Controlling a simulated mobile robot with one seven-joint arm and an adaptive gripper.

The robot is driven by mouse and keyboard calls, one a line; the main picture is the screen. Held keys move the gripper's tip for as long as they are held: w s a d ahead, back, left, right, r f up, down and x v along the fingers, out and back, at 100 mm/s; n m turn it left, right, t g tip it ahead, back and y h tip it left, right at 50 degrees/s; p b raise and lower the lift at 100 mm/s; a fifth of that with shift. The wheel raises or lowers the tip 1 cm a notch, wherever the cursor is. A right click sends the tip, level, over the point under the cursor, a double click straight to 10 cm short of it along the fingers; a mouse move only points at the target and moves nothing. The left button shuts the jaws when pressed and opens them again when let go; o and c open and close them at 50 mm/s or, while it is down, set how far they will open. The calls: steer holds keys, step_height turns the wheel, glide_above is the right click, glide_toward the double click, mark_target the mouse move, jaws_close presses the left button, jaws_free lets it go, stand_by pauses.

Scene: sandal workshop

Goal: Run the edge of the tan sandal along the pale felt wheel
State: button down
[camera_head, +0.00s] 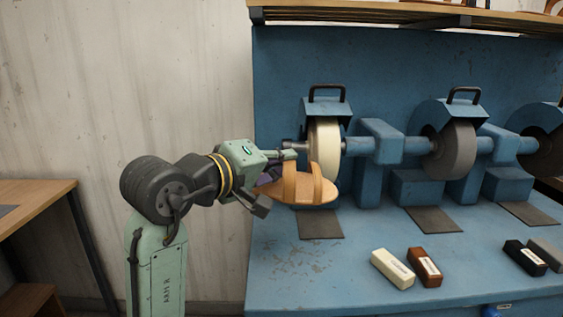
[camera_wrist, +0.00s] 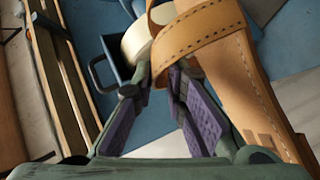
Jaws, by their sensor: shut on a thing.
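The tan sandal (camera_head: 305,193) is held at the lower front of the pale felt wheel (camera_head: 325,140), its straps raised and its sole roughly level. It overlaps the wheel's lower part in the head view, and I cannot tell whether its edge touches. My gripper (camera_head: 275,180) comes from the left and is shut on the sandal. In the wrist view the purple-padded fingers of my gripper (camera_wrist: 170,85) reach toward the stitched sandal (camera_wrist: 240,75), which fills the right side. The grip point is partly hidden. The pale wheel (camera_wrist: 138,42) shows just beyond the fingertips.
A grey wheel (camera_head: 450,150) and a darker wheel (camera_head: 545,150) sit further right on the blue bench (camera_head: 330,285). Dark pads lie below the wheels. A cream bar (camera_head: 392,268), a brown bar (camera_head: 425,267) and a black bar (camera_head: 525,258) lie in front. A wooden table (camera_head: 35,200) stands left.

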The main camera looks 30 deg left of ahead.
steer(key=shift+w+a+r+p, duration=0.3)
steer(key=shift+w+a+p, duration=0.3)
steer(key=shift+w+p, duration=0.2)
stand_by(1.7)
steer(key=shift+d, duration=0.15)
stand_by(0.6)
steer(key=shift+w+d+f, duration=0.1)
steer(key=shift+d, duration=0.25)
steer(key=shift+d, duration=0.1)
steer(key=shift+d+f+b, duration=0.1)
steer(key=shift+d+b, duration=0.2)
steer(key=shift+d, duration=0.15)
steer(key=shift+w+t, duration=0.15)
steer(key=shift+t, duration=0.15)
stand_by(0.7)
steer(key=shift+w+d+h, duration=0.3)
steer(key=shift+d, duration=0.35)
steer(key=shift+w+d, duration=0.1)
steer(key=shift+w, duration=0.05)
stand_by(1.2)
